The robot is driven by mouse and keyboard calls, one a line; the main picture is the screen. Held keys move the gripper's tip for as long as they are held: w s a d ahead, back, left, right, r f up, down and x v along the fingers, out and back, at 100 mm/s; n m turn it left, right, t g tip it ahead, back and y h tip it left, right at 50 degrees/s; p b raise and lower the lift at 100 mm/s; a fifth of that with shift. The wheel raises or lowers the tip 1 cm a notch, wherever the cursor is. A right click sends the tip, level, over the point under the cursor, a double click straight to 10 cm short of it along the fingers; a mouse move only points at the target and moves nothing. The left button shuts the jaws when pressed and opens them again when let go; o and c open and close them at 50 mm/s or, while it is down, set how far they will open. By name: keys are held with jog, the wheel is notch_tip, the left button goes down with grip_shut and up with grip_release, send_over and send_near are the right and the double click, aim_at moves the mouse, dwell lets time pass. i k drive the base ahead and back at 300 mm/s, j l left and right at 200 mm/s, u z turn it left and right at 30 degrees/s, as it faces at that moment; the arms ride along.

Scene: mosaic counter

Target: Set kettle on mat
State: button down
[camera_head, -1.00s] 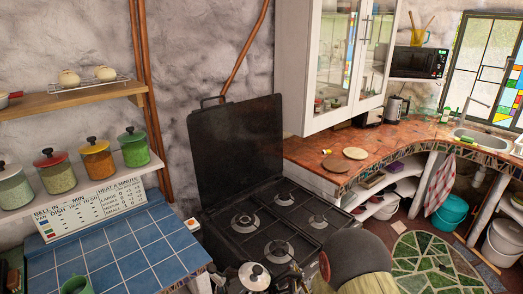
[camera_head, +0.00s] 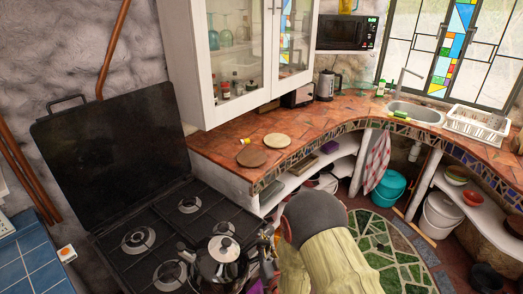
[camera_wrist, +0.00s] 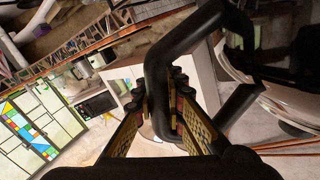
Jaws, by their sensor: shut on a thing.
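A dark kettle with a shiny silver lid and black knob (camera_head: 222,262) shows at the bottom of the head view, in front of the stove. My gripper (camera_head: 268,250) is at its right side, partly hidden by my arm. In the wrist view my gripper (camera_wrist: 168,105) has its fingers shut on the kettle's black handle (camera_wrist: 185,45); the kettle body (camera_wrist: 285,65) is at the upper right. Whether the kettle touches the stove is unclear.
The black stove (camera_head: 140,245) with its raised lid (camera_head: 105,155) is at left. The terracotta counter (camera_head: 315,125) curves right to a sink (camera_head: 413,112). A wall cabinet (camera_head: 240,65) hangs above the mats. An electric kettle (camera_head: 327,85) stands farther back.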

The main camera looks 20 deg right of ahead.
aim_at(252, 157)
jog(key=i+l, duration=0.15)
jog(key=l, duration=0.25)
jog(key=i+l, duration=0.2)
jog(key=l, duration=0.2)
jog(key=i+l, duration=0.15)
jog(key=l, duration=0.25)
jog(key=i+l, duration=0.2)
jog(key=l, duration=0.2)
